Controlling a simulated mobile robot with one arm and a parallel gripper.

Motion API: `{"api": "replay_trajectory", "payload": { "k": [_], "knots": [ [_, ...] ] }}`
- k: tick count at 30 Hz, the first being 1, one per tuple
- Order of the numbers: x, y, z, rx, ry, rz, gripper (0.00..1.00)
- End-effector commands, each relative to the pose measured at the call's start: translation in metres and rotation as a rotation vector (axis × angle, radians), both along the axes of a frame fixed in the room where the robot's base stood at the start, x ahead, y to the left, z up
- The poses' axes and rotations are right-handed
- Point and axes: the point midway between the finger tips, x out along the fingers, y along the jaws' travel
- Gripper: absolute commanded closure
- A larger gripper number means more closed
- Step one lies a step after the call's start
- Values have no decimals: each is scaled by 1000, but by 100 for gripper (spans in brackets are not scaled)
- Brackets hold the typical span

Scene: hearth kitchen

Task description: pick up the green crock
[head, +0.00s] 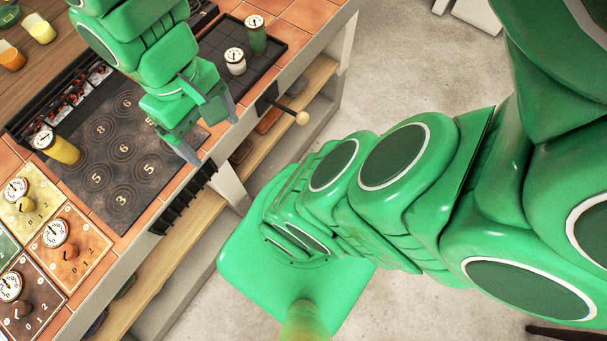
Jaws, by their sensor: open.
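The green crock (257,39) stands upright on a dark gridded tray (271,66) at the top middle of the head view, with a white dial on its top. A shorter white crock (235,63) with a similar dial stands just to its left and nearer. My gripper (207,126) is open, with its two fingers apart and nothing visible between them. It is over the front edge of the dark hob, nearer than the green crock and to its left, clearly apart from it. The gripper's height above the hob is hard to tell.
A yellow crock (57,147) stands at the left side of the hob (122,171). Coloured panels (75,265) with dials and knobs lie at lower left. A round-ended wooden handle (302,118) sticks out from the counter front. Shelves (180,225) run below; the floor (400,65) beyond is clear.

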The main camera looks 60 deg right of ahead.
Motion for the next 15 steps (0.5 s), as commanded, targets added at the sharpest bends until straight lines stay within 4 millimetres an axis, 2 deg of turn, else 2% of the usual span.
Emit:
{"api": "replay_trajectory", "payload": {
  "k": [1, 10, 15],
  "knots": [
    [0, -12, -3, -35, 12, -34, 13],
    [3, -17, -4, -49, 19, -67, 13],
    [27, -27, -2, -61, 7, -238, 13]
  ]
}}
